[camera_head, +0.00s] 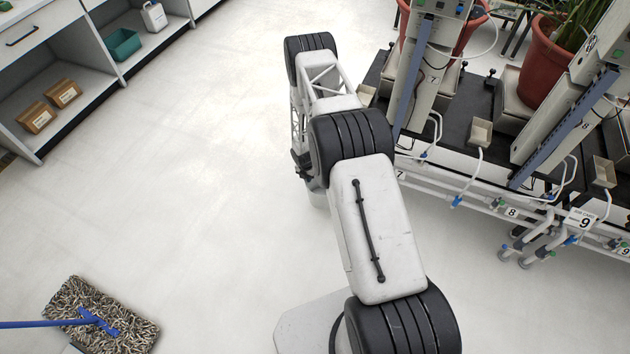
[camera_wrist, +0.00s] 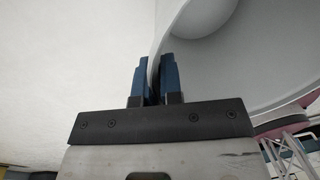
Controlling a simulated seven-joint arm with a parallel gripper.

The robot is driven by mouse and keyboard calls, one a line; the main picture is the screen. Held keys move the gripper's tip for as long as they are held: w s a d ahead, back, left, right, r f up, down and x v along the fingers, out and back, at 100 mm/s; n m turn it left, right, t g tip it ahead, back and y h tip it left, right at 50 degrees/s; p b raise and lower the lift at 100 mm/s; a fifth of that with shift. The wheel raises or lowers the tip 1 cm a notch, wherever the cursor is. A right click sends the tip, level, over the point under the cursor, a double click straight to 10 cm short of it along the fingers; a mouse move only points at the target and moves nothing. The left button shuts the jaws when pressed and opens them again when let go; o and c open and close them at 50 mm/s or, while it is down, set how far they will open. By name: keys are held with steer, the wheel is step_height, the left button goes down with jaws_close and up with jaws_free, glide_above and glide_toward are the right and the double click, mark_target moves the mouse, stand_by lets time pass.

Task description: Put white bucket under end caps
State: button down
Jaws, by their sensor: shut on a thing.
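The white bucket (camera_wrist: 245,70) fills the upper right of the wrist view, and its rim and inner wall show. My gripper (camera_wrist: 153,75) is shut on its wall, with one blue finger on each side. In the head view a small part of the bucket (camera_head: 318,198) shows below my gripper (camera_head: 302,168), left of the rack, and my arm hides most of it.
The rack (camera_head: 470,190) with pipes, weighing posts and potted plants (camera_head: 545,70) stands at right. A shelf unit (camera_head: 95,60) with boxes is at upper left. A mop (camera_head: 100,315) lies at lower left. The white floor between is clear.

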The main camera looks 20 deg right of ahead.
steer(key=shift+s+d+f+n, duration=0.2)
steer(key=shift+d+f+n, duration=0.1)
steer(key=shift+f, duration=0.15)
steer(key=w+d+f, duration=0.1)
steer(key=w+d, duration=0.1)
steer(key=w, duration=1.3)
steer(key=shift+d+f, duration=0.2)
steer(key=shift+d, duration=0.1)
steer(key=shift+w+f, duration=0.2)
steer(key=shift+f, duration=0.7)
steer(key=shift+w+f, duration=0.15)
steer(key=shift+f, duration=0.9)
